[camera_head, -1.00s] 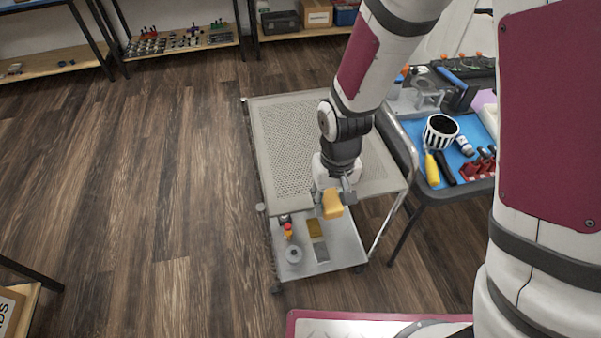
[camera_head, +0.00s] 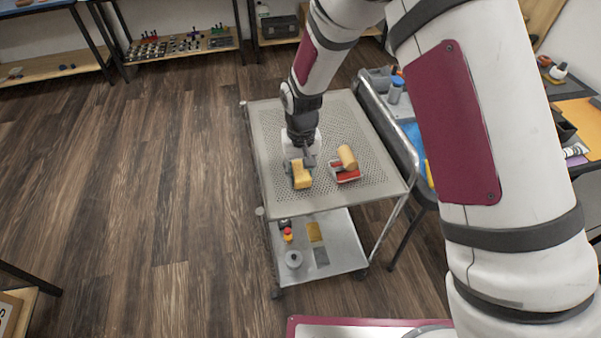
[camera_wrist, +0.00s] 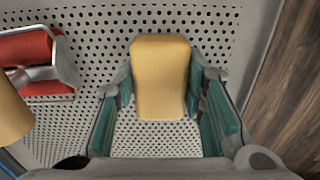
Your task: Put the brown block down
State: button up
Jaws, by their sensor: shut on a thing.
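The brown block, tan-yellow in the pictures, (camera_head: 301,178) is held in my gripper (camera_head: 299,164) over the front-left part of the cart's perforated top (camera_head: 275,130). In the wrist view the block (camera_wrist: 160,72) stands between the two teal-padded fingers (camera_wrist: 162,92), which close on its sides. The block is low over the top; I cannot tell whether it touches it.
A red object with grey metal (camera_head: 345,174) and a tan rounded piece (camera_head: 347,156) are just right of the block. The cart's lower shelf (camera_head: 345,252) holds several small items. The top's right and front areas look clear.

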aim_at(301, 170)
jog(key=shift+f, duration=0.35)
jog(key=shift+f+b, duration=0.3)
jog(key=shift+f, duration=0.2)
jog(key=o, duration=1.2)
jog(key=shift+s+f, duration=0.1)
jog(key=shift+f, duration=0.15)
jog(key=shift+r, duration=0.25)
notch_tip(301, 170, up, 12)
jog(key=shift+f+p, duration=0.25)
jog(key=shift+p, duration=0.25)
jog(key=shift+r, duration=0.8)
